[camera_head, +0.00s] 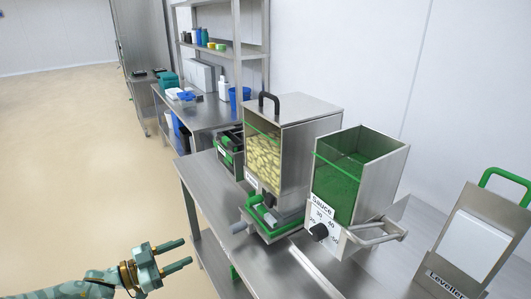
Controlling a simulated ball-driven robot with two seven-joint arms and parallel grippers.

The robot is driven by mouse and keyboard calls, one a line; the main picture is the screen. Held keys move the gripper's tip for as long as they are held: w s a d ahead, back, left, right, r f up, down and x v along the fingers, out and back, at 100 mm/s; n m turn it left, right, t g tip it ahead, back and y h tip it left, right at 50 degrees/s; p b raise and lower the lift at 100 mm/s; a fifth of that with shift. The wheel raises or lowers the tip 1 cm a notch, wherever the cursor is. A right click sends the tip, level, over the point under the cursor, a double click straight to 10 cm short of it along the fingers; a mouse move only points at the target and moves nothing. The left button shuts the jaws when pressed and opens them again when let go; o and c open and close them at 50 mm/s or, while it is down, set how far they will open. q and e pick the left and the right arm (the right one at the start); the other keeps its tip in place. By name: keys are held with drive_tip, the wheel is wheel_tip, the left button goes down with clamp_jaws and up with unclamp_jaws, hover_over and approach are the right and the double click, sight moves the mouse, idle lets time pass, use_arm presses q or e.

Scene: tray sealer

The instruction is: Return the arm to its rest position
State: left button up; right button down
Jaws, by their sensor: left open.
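My left gripper (178,255) is at the lower left of the head view, its arm coming in from the bottom left edge. Its two teal fingers are apart and nothing is between them. It is over the floor, left of the steel table (200,205), and appears apart from it. My right gripper is not in view.
On the table stand a hopper with pale pieces (263,158), a sauce dispenser (345,185), a green-framed tray holder (262,222) and a leveller (470,245). A second bench (205,115) and shelves (225,50) stand behind. The floor (80,160) at left is clear.

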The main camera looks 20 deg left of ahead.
use_arm(q)
drive_tip(key=a+f+g+y, duration=0.1)
drive_tip(key=a+f+y, duration=0.6)
drive_tip(key=f, duration=0.3)
drive_tip(key=s+f+n+g+y+p, duration=0.25)
drive_tip(key=s+f+g+y, duration=0.25)
drive_tip(key=s+f, duration=1.1)
drive_tip(key=s+d+f+n+g+p, duration=0.1)
drive_tip(key=s+d+f+g, duration=0.3)
drive_tip(key=s, duration=0.5)
drive_tip(key=s+d+f+n+g+p, duration=0.1)
drive_tip(key=s+d+f, duration=0.35)
drive_tip(key=s, duration=0.55)
drive_tip(key=s+d+g, duration=0.1)
drive_tip(key=s+d, duration=0.5)
drive_tip(key=s, duration=0.2)
drive_tip(key=s+d+f+n+g+h+p, duration=0.1)
drive_tip(key=s+d+g, duration=0.1)
drive_tip(key=s+d, duration=0.4)
drive_tip(key=shift+s+p, duration=0.3)
drive_tip(key=shift+s, duration=0.95)
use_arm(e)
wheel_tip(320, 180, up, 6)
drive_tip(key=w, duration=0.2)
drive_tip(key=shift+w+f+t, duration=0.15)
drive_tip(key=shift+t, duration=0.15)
